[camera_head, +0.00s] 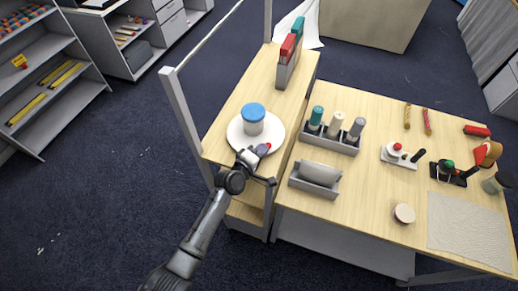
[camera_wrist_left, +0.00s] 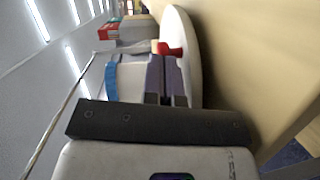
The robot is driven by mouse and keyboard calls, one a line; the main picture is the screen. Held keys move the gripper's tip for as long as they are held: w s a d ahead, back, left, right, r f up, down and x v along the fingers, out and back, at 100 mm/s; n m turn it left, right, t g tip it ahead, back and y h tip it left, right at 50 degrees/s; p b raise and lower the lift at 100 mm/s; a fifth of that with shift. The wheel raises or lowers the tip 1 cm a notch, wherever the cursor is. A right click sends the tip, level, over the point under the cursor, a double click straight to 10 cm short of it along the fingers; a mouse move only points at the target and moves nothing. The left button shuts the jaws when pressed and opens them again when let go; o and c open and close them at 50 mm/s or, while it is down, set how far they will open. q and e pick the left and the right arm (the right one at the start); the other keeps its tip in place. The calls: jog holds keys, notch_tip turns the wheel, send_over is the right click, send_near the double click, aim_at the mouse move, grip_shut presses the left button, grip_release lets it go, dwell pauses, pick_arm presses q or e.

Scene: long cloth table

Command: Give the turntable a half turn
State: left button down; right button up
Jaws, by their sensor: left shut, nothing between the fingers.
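The turntable (camera_head: 236,139) is a white disc on the raised wooden shelf, also at the upper right of the left wrist view (camera_wrist_left: 186,42). A white jar with a blue lid (camera_head: 253,113) stands on it; the jar's side shows in the left wrist view (camera_wrist_left: 130,78). A small red knob (camera_head: 268,146) is at the disc's near right edge; it shows clearly in the left wrist view (camera_wrist_left: 171,50). My left gripper (camera_head: 263,149) is shut and empty, its fingertips close beside the knob. I cannot tell whether they touch it. My right gripper is not in view.
A rack with red and teal items (camera_head: 288,63) stands farther back on the shelf. A bottle caddy (camera_head: 328,139) and a grey holder (camera_head: 315,180) stand on the table to the right. A metal rail (camera_head: 208,35) runs along the shelf's left side.

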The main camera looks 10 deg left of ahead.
pick_arm(q)
jog(key=shift+w+d+r+p, duration=0.1)
jog(key=shift+w+d+p, duration=0.2)
jog(key=shift+d+p, duration=0.4)
jog(key=shift+w+d+n+t+y+p, duration=0.2)
jog(key=shift+d+n+t+y+p, duration=0.15)
jog(key=shift+n+y, duration=0.35)
jog(key=shift+d, duration=0.1)
